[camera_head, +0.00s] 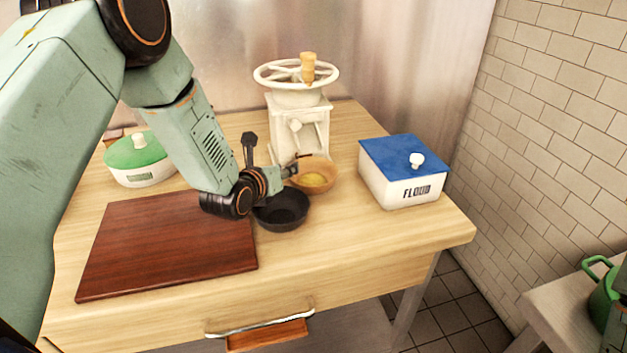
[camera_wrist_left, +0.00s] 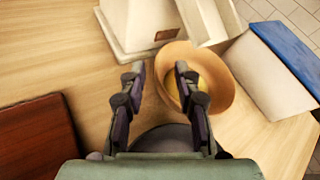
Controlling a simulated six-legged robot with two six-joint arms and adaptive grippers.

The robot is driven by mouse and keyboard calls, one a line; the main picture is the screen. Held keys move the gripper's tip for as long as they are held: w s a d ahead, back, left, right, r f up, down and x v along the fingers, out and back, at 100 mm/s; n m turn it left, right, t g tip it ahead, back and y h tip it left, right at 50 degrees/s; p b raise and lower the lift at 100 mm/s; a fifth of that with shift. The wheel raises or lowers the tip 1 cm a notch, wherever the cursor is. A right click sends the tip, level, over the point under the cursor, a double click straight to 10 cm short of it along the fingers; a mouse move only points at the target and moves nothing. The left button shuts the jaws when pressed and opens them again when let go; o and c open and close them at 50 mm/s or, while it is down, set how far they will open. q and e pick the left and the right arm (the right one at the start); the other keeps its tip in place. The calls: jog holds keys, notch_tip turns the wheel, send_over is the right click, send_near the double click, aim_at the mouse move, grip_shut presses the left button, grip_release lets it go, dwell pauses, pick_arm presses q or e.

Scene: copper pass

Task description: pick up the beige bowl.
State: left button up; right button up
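The beige bowl (camera_head: 322,184) stands on the wooden table in front of the white grinder, with something yellow inside. It also shows in the left wrist view (camera_wrist_left: 225,88). My left gripper (camera_head: 292,172) is at the bowl's left side. In the left wrist view my left gripper (camera_wrist_left: 159,72) is open, its fingers apart. The bowl's left rim appears between the fingers, with the right finger overlapping the bowl. I cannot tell whether a finger touches it. My right gripper is not in view.
A black bowl (camera_head: 281,211) stands just in front of the beige bowl, under my left wrist. The white grinder (camera_head: 298,125) is close behind. A blue-lidded flour box (camera_head: 402,180) is to the right. A dark red board (camera_head: 165,250) and green-lidded dish (camera_head: 140,165) are left.

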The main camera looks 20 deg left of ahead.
aim_at(312, 178)
pick_arm(q)
jog(key=x, duration=0.3)
jog(key=shift+a+f, duration=0.1)
jog(key=shift+a, duration=0.1)
jog(key=shift+s, duration=0.15)
jog(key=shift+w+d, duration=0.1)
jog(key=shift+w, duration=0.1)
jog(key=c, duration=0.4)
grip_shut()
jog(key=shift+s, duration=0.15)
